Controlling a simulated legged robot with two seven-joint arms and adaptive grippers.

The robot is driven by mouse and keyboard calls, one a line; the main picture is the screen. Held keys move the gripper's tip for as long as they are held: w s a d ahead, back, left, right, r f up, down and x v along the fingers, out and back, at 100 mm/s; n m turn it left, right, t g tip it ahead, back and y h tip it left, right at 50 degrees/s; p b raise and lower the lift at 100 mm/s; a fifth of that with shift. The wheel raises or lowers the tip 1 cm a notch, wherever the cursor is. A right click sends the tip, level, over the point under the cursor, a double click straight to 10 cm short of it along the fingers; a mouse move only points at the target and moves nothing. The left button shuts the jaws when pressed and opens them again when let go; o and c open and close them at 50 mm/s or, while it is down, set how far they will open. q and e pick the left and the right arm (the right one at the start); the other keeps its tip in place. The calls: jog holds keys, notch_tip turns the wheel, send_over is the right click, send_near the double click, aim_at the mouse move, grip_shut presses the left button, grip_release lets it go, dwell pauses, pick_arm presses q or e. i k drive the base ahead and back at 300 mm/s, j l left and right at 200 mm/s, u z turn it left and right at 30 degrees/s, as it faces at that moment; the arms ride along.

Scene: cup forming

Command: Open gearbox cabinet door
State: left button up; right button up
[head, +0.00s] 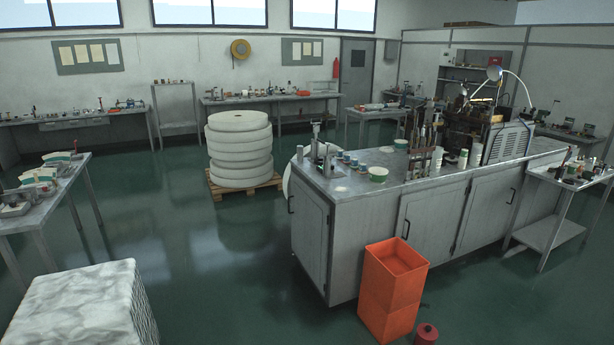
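A grey metal cabinet (345,240) with a worktop stands at the centre right. Its left end has a closed door (308,238) with a dark handle at its left edge. Its long front has two more closed doors, one on the left (431,222) and one on the right (488,212), each with a dark handle. A cup-forming machine (477,125) with a vented grey housing (509,142) stands on the worktop. I cannot tell which door is the gearbox door. Neither of my grippers is in view.
An orange bin (391,300) stands before the cabinet's front left door, with a red canister (426,334) beside it. A white block (78,308) is at the lower left. Paper rolls (239,150) sit on a pallet. A small side table (556,195) stands right. The green floor between is clear.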

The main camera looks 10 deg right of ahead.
aim_at(427, 220)
jog(key=i+l+z, duration=0.2)
jog(key=z, duration=0.25)
jog(key=i+z, duration=0.7)
jog(key=z, duration=0.2)
jog(key=i+j+z, duration=0.2)
jog(key=z, duration=0.25)
jog(key=i+l+z, duration=0.2)
jog(key=i, duration=1.35)
jog(key=j, duration=0.1)
